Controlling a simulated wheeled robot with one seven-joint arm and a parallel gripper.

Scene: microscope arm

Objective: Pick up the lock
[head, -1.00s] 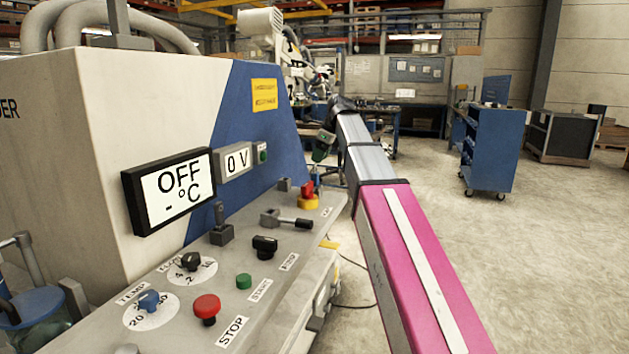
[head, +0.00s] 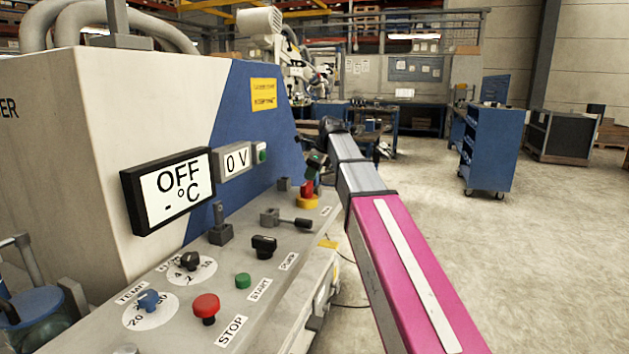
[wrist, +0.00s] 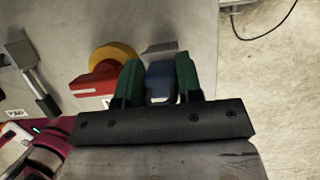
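My gripper (head: 316,160) is low over the far end of the grey control panel, just above a red handle (head: 307,188) on a yellow round base (head: 307,202). In the wrist view its green fingers (wrist: 158,82) stand apart, with a dark blue block (wrist: 160,77) showing between them. This block looks like the lock, but its shape is partly hidden. I cannot tell whether the fingers touch it. The red handle (wrist: 103,84) and yellow base (wrist: 112,56) lie just left of the fingers.
A lever with a black handle (head: 290,221) stands nearer on the panel, beside knobs and a red button (head: 206,306). The machine housing (head: 160,110) rises on the left. Open floor (head: 530,260) and a blue cart (head: 485,145) are on the right.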

